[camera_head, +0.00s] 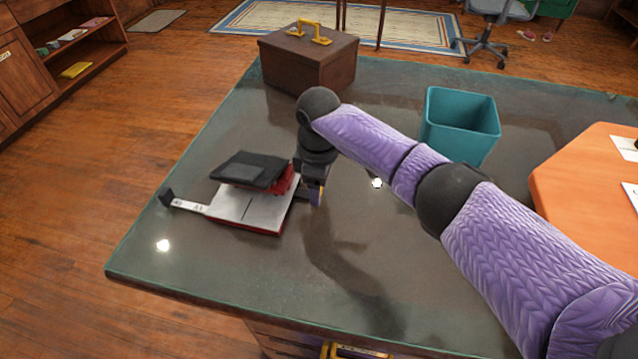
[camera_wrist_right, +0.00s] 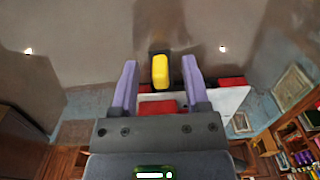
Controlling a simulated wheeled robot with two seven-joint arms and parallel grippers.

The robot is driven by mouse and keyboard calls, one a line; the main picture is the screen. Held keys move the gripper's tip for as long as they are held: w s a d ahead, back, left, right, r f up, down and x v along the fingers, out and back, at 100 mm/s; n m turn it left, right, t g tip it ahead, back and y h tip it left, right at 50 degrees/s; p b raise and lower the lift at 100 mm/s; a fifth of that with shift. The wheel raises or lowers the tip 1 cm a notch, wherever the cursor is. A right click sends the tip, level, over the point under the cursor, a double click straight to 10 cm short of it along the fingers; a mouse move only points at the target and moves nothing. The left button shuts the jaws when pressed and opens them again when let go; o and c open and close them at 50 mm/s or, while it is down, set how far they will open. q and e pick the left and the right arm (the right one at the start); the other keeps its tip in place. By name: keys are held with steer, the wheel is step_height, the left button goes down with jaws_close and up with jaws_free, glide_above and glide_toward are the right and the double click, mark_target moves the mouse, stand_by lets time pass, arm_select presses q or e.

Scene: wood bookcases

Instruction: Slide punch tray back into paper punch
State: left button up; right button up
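The paper punch (camera_head: 250,190) lies on the dark glass-topped table, with a black top, red parts and a white base plate; a white ruled strip with a black end sticks out to its left. My right gripper (camera_head: 316,190) is low at the punch's right side. In the right wrist view my right gripper (camera_wrist_right: 160,80) has its two purple fingers apart. A yellow piece on a dark mount (camera_wrist_right: 161,72) shows between them, with red and white punch parts (camera_wrist_right: 225,98) behind. I cannot tell the punch tray apart with certainty. My left gripper is not in view.
A brown box with a yellow handle (camera_head: 308,60) stands at the table's back. A teal bin (camera_head: 459,125) stands behind my right arm. An orange surface (camera_head: 585,180) is at the right. The table's front left is clear.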

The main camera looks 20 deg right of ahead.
step_height(320, 180, up, 9)
steer(key=p, duration=0.4)
steer(key=shift+r+p, duration=0.2)
steer(key=shift+p, duration=0.1)
steer(key=shift+r, duration=0.25)
